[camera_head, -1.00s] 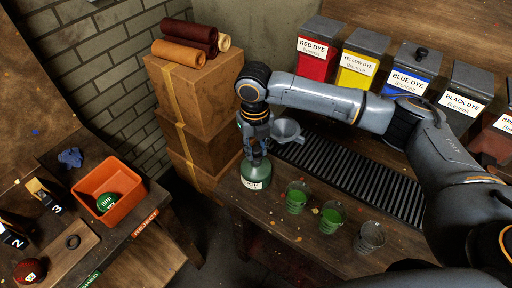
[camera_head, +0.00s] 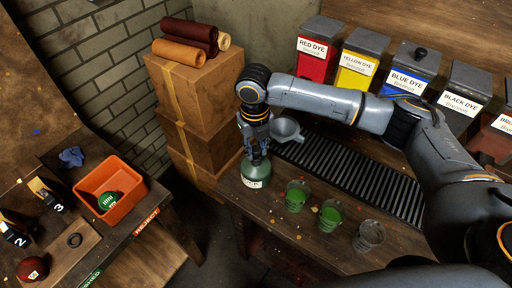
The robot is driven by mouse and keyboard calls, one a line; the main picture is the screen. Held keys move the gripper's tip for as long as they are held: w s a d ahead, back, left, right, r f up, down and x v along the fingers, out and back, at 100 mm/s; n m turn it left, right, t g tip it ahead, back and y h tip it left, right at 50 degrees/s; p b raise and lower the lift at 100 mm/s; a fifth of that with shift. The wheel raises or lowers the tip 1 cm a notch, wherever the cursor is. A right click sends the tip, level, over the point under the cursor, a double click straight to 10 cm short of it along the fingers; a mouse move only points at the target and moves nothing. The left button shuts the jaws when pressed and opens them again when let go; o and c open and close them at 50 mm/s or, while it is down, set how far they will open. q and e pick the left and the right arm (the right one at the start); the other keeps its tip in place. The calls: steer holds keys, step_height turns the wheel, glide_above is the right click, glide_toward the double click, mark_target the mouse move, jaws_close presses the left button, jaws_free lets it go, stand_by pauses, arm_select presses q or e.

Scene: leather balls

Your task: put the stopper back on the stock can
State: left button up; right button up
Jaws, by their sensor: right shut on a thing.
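The stock can (camera_head: 256,173), green with a pale label, stands upright at the left end of the dark workbench. My right gripper (camera_head: 257,156) points down at it from above, shut around its top. The fingers hide the can's mouth. A small black stopper-like piece (camera_head: 421,53) sits on the lid of the blue dye bin (camera_head: 407,82); I cannot tell for sure that it is the stopper. My left gripper is out of view.
Two glasses of green liquid (camera_head: 297,196) and a clear glass (camera_head: 369,236) stand right of the can. Stacked boxes (camera_head: 195,90) rise at left. An orange bin (camera_head: 125,207) holds a green ball.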

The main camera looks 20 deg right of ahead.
steer(key=shift+p, duration=0.45)
stand_by(0.4)
steer(key=o, duration=1.1)
steer(key=o, duration=0.5)
steer(key=shift+r, duration=0.1)
steer(key=shift+r+p, duration=3.45)
steer(key=shift+p, duration=0.35)
